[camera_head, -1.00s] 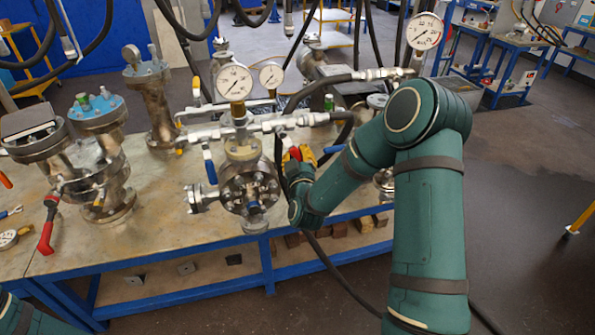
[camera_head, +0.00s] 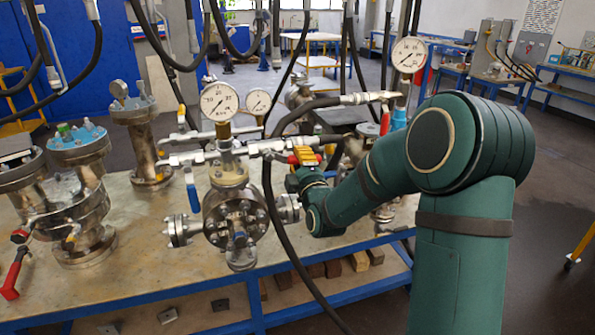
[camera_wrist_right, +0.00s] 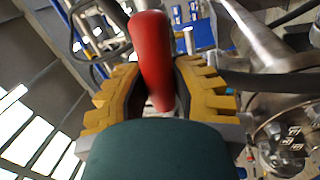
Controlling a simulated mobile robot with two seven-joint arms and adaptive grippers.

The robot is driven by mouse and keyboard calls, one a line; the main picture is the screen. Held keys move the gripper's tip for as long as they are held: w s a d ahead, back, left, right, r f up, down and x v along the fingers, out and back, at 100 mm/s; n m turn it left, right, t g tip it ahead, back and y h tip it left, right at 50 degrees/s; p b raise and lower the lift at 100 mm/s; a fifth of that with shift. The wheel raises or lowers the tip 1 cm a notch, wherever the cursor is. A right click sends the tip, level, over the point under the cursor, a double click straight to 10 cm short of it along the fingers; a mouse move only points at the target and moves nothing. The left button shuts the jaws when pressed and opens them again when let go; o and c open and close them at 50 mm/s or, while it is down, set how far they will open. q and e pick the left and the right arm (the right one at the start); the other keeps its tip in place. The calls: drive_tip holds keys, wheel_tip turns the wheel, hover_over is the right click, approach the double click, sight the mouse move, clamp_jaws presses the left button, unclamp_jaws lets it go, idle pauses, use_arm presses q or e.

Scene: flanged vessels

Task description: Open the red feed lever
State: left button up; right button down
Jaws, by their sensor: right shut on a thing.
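The red feed lever (camera_head: 293,159) shows as a small patch of red beside my right gripper (camera_head: 306,156), just at the pipe right of the round flanged vessel (camera_head: 236,215). In the wrist view the red lever handle (camera_wrist_right: 152,55) lies between the yellow ribbed fingers of the right gripper (camera_wrist_right: 158,90), which is shut on it. The lever's pivot end is hidden behind the gripper and hose. My left gripper is out of view.
Pressure gauges (camera_head: 219,101) stand above the vessel. A black hose (camera_head: 275,210) hangs close left of my gripper. A blue-handled lever (camera_head: 192,190) hangs left of the vessel. Another red lever (camera_head: 14,275) is at far left. Free bench top (camera_head: 140,235) lies between the vessels.

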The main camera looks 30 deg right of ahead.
drive_tip(key=shift+r+n, duration=0.55)
drive_tip(key=shift+n, duration=0.45)
drive_tip(key=shift+y+b, duration=0.3)
drive_tip(key=c, duration=0.7)
unclamp_jaws()
drive_tip(key=shift+c, duration=0.2)
drive_tip(key=v, duration=1.2)
